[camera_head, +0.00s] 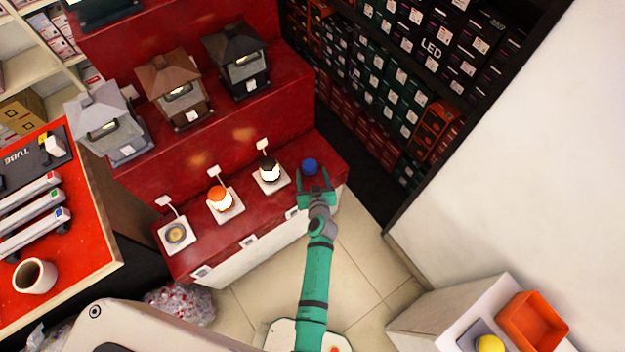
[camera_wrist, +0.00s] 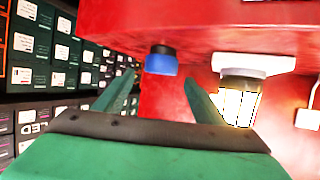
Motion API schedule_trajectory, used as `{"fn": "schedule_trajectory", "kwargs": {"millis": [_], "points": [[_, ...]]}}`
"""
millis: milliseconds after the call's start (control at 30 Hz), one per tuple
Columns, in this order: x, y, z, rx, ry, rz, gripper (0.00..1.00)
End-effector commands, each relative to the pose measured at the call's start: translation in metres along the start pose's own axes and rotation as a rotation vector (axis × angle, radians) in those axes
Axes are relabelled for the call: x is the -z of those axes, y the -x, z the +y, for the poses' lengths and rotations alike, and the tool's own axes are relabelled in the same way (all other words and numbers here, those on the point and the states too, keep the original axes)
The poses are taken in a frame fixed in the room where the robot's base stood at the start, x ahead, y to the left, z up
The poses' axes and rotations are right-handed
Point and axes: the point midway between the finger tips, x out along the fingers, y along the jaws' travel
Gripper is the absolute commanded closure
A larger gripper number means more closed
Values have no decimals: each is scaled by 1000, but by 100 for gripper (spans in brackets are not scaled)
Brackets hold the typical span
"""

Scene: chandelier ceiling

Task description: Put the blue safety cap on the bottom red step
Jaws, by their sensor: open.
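The blue safety cap (camera_head: 310,167) is at the right end of the bottom red step (camera_head: 262,222). It appears to rest on the step's top surface. In the wrist view, which looks upside down, the cap (camera_wrist: 160,62) shows blue with a dark part against the red surface. My gripper (camera_head: 314,183) is open and empty, just in front of the cap on the near side. In the wrist view, its two fingers (camera_wrist: 155,94) are spread apart, with the cap ahead of the gap between them and not gripped.
A dark-topped lamp (camera_head: 269,170), an orange-topped lamp (camera_head: 220,199) and a round fixture (camera_head: 176,234) stand left of the cap on the same step. Lanterns (camera_head: 238,62) stand on the step above. Shelves of boxes (camera_head: 385,85) lie behind right. The tiled floor (camera_head: 365,255) is clear right of my arm.

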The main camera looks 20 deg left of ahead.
Motion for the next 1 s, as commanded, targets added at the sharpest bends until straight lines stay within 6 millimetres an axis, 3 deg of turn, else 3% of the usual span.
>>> {"fn": "schedule_trajectory", "kwargs": {"millis": [100,300,467,733,1000], "points": [[0,16,0,0,0,0,36],[-1,30,-2,0,1,0,36],[-16,59,1,-36,-13,-10,36],[-46,169,8,-179,-62,-11,36],[-37,286,7,-302,-98,23,36]]}}
